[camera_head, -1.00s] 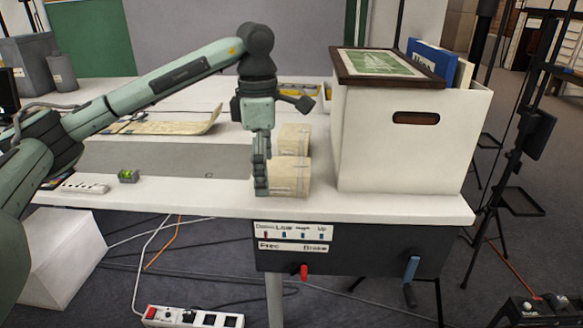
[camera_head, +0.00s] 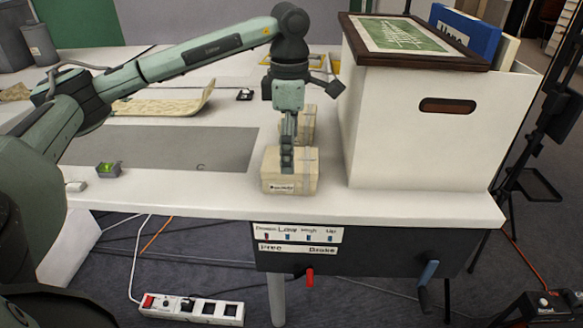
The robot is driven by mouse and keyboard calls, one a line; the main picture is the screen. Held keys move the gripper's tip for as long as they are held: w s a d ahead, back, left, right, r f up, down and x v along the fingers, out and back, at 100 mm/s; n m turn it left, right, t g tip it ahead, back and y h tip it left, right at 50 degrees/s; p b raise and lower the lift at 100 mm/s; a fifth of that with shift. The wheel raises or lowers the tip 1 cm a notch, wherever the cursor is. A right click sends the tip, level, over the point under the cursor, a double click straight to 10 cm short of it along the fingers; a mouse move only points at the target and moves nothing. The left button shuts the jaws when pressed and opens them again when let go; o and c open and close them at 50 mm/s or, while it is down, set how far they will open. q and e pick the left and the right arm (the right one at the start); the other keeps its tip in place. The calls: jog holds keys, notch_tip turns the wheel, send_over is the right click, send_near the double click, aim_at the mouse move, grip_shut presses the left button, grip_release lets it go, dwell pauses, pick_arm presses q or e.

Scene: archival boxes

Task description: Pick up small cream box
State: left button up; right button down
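Two small cream boxes sit on the white table in the head view. The nearer one (camera_head: 302,185) has a label on its front and stands near the table's front edge. The other (camera_head: 308,122) is just behind it, partly hidden by my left gripper. My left gripper (camera_head: 287,165) points down, with its fingers overlapping the top and upper front of the nearer box. The fingers are seen edge-on, so I cannot tell their opening or whether they touch the box. My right gripper is out of view.
A tall white box (camera_head: 415,150) with a framed picture (camera_head: 415,37) and blue binder (camera_head: 468,30) on top stands close on the right. A grey mat (camera_head: 160,147) and a small green level (camera_head: 108,170) lie left. Power strip (camera_head: 190,309) on the floor.

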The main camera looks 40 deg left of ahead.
pick_arm(q)
notch_tip(320, 180, down, 4)
jog(key=shift+d+r, duration=0.1)
jog(key=shift+r, duration=0.1)
jog(key=shift+f, duration=0.15)
jog(key=shift+c, duration=0.7)
jog(key=c, duration=1.3)
jog(key=shift+c, duration=0.2)
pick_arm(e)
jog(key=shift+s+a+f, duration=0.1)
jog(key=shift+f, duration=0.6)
